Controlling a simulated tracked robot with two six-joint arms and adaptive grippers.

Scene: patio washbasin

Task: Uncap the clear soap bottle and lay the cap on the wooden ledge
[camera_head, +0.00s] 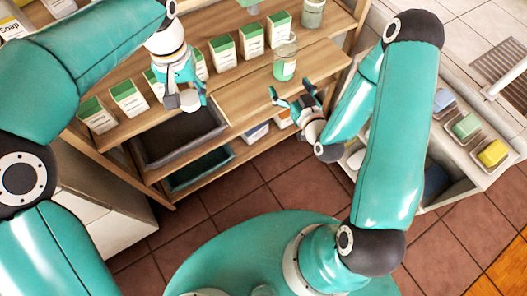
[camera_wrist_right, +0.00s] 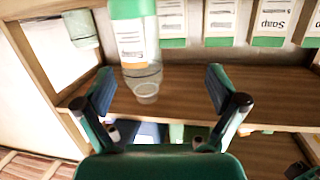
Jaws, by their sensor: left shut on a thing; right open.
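The clear soap bottle (camera_head: 285,58), with green liquid and a pale label, stands at the front right of the wooden ledge (camera_head: 240,102). In the right wrist view the bottle (camera_wrist_right: 143,76) appears left of centre, its clear end towards my gripper. I cannot tell whether a cap is on it. My right gripper (camera_head: 289,88) is open and empty in front of the bottle; its two fingers spread wide in the right wrist view (camera_wrist_right: 160,90). My left gripper (camera_head: 183,98) is shut on a small pale grey thing, mostly hidden, over the ledge's left part.
Several green-topped soap cartons (camera_head: 223,52) line the ledge behind. A dark tray (camera_head: 180,136) and a teal tray (camera_head: 200,166) sit lower down. Another jar (camera_head: 312,13) stands at the back. Coloured soap bars, one yellow (camera_head: 493,153), lie on the right counter.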

